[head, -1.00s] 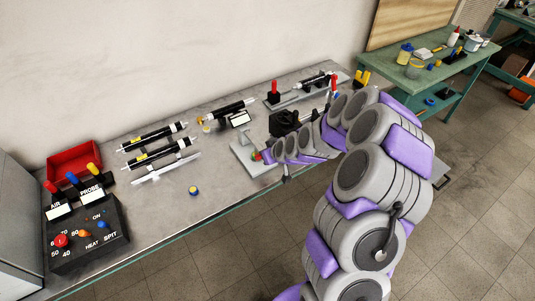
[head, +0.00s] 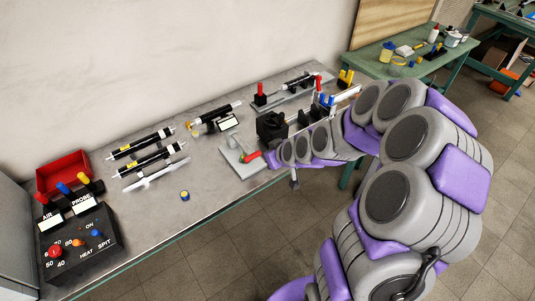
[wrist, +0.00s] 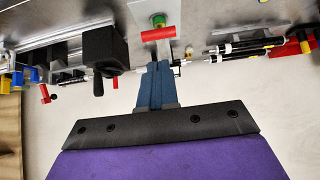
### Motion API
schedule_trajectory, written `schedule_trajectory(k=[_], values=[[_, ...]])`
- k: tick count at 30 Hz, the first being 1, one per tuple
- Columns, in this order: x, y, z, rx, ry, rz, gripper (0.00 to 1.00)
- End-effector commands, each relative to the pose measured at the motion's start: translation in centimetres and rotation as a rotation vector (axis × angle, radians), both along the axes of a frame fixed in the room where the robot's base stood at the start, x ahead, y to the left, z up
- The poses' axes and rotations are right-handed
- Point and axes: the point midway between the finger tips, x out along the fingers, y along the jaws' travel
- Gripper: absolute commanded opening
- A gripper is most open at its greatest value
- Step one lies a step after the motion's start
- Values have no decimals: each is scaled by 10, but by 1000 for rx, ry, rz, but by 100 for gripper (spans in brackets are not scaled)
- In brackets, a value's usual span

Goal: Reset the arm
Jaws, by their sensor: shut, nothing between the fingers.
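My arm, in purple and grey links, rises on the right of the head view and reaches left over the bench. Its gripper is hard to make out there. In the wrist view my gripper (wrist: 158,68) shows as two blue fingers pressed together with nothing between them. Its tips point toward a red handle (wrist: 158,33) on a grey metal plate; I cannot tell the gap between them. In the head view this red-handled fixture (head: 250,157) stands just left of the arm's end.
The grey bench (head: 215,185) holds a black clamp block (head: 271,125), several black rods (head: 150,158), a red bin (head: 62,174) and a control box (head: 78,243). A green table (head: 400,72) with bottles stands behind at right. Tiled floor lies in front, clear.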

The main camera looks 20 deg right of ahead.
Motion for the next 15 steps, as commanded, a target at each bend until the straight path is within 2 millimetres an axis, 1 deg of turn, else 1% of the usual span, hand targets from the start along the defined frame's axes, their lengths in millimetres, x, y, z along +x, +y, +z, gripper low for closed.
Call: schedule_trajectory(k=[11,14,15], values=[[-1,1,1,-1,3,1,0],[-8,6,7,-3,28,10,0],[-15,10,11,-6,51,18,0]])
